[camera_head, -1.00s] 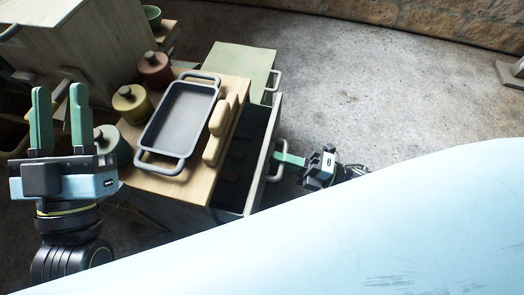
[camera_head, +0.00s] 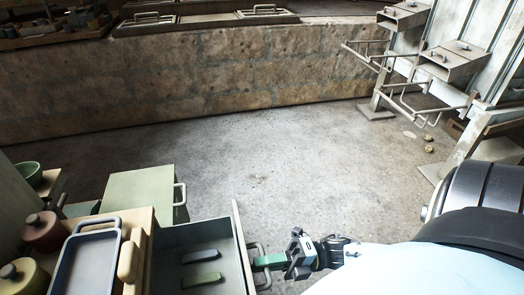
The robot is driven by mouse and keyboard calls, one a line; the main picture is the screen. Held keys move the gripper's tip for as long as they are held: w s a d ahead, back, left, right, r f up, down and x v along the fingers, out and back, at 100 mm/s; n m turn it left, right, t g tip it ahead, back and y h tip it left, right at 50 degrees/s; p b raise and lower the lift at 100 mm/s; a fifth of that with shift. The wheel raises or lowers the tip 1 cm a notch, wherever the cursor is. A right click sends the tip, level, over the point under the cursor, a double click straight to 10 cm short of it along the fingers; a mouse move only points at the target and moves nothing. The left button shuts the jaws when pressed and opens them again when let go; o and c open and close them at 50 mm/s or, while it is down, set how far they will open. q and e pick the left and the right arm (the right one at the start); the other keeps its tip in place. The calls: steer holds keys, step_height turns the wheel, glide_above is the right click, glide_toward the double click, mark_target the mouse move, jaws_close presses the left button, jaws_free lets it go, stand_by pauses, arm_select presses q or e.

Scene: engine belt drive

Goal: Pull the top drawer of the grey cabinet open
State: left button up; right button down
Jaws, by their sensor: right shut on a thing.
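The cabinet (camera_head: 140,218) has a light wooden top and shows only in part at the lower left. Its top drawer (camera_head: 190,231) stands open to the right, with a grey inside. The drawer's handle (camera_head: 262,282) is a pale loop on the front panel. My right gripper (camera_head: 258,262) is shut on this handle, coming from the right. The drawer's near end is cut off by the picture edge. My left gripper is out of view.
A grey tray (camera_head: 85,262), a red pot (camera_head: 42,232), a yellow pot (camera_head: 22,278) and a wooden block (camera_head: 129,261) stand on the cabinet top. A green-topped cabinet (camera_head: 138,194) with a handle stands behind. The floor (camera_head: 270,180) beyond is clear up to a stone wall.

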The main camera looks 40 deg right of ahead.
steer(key=c, duration=1.8)
jaws_free()
steer(key=shift+d, duration=0.1)
